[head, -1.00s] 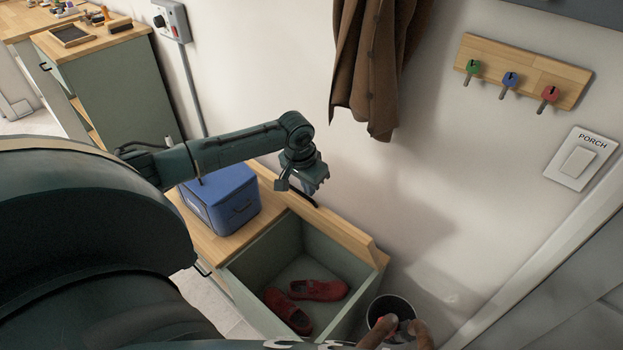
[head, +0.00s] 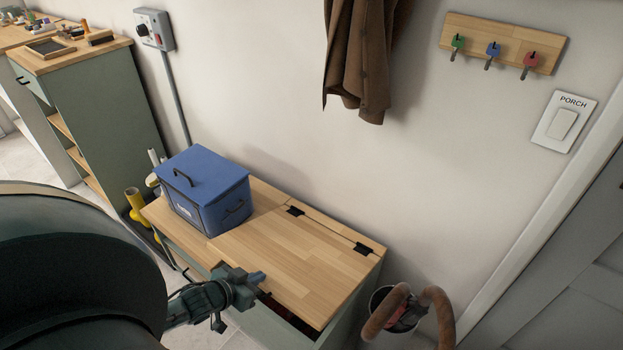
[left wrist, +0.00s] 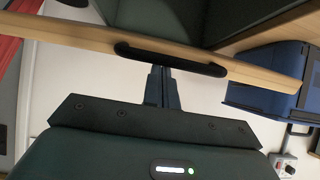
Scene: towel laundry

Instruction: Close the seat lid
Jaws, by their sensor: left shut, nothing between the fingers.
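The wooden seat lid (head: 285,255) lies down over the green bench (head: 262,322), nearly level. A dark gap shows under its front edge toward the right, so it looks slightly raised there. Two black hinges join it to the back strip. My left gripper (head: 258,278) is at the lid's front edge, shut and empty. In the left wrist view, its fingers (left wrist: 162,78) reach up to the wooden edge beside a black handle (left wrist: 170,58); whether they touch it I cannot tell. The red shoes seen before are hidden in the head view. My right gripper is not in view.
A blue cooler box (head: 205,190) stands at the bench's left end, beside the lid. A brown coat (head: 362,60) hangs above on the wall. Yellow items stand left of the bench.

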